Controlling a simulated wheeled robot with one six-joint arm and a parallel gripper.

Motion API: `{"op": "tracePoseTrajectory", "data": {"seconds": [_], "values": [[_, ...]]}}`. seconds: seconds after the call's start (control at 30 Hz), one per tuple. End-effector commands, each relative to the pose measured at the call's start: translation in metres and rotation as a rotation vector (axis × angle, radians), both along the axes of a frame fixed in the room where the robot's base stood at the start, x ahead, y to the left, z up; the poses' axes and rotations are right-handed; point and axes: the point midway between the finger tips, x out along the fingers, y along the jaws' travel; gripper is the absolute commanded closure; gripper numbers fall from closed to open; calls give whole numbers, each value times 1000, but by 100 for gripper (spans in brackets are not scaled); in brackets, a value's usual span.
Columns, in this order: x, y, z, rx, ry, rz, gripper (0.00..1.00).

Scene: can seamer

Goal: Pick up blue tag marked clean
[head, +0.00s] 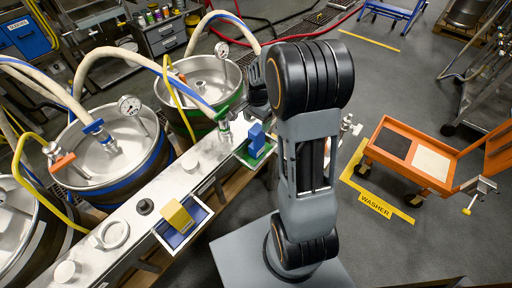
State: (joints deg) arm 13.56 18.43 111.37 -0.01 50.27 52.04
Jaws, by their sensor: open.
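A small blue piece (257,136), possibly the blue tag, stands upright in a green-edged tray (262,160) on the metal bench, just left of my arm. No lettering is readable on it, so I cannot tell whether it is marked clean. A yellow piece (178,216) sits in a blue-edged tray (187,240) nearer on the same bench. My arm rises in the middle of the view, with a dark link reaching left above the blue piece. My gripper's fingers do not show and seem hidden behind the arm.
The long metal bench (140,219) runs diagonally at left, with kegs (118,160) and hoses behind it. An orange cart (419,181) stands right, beside a yellow "WASHER" floor marking (376,205). Grey floor (390,80) is clear between the arm and the back right.

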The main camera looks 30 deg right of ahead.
Motion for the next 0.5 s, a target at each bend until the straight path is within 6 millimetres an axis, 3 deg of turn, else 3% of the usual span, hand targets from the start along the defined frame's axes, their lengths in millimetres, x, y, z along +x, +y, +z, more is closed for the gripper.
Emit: {"op": "tracePoseTrajectory", "data": {"seconds": [0.27,0.5], "values": [[0,1,-18,0,0,2,24],[0,3,-50,0,1,2,24]]}}
